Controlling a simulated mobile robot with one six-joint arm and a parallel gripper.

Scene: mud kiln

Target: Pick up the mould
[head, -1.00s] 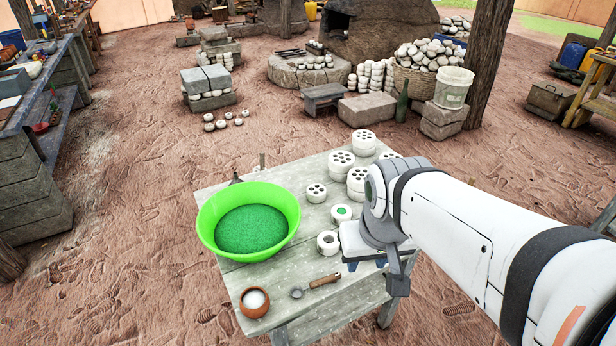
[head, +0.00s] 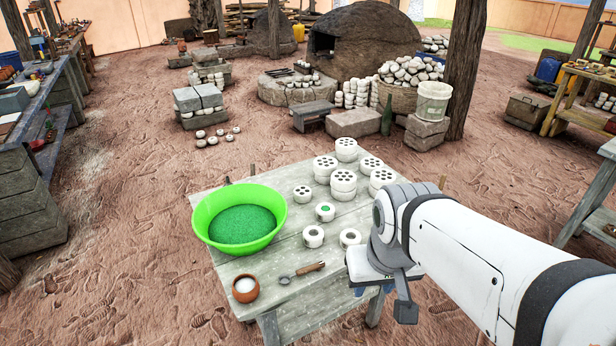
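Several white round moulds stand on the wooden table (head: 232,268). Small single-hole ones include one with green in its hole (head: 325,212), one left of my gripper (head: 313,237) and one closest to it (head: 350,239). A small one with several holes (head: 303,194) stands farther back. Larger multi-hole moulds, some stacked (head: 343,186), stand at the back right. Which one is meant, I cannot tell. My gripper (head: 373,277) is over the table's front right edge, right of the small moulds. Its fingers are not clearly visible, and I see nothing held.
A green basin (head: 204,212) of green grains fills the table's left side. A clay pot of white powder (head: 245,288) and a wooden-handled tool (head: 306,270) lie in front. A wooden post (head: 463,70) and bucket (head: 433,102) stand behind. Open ground surrounds the table.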

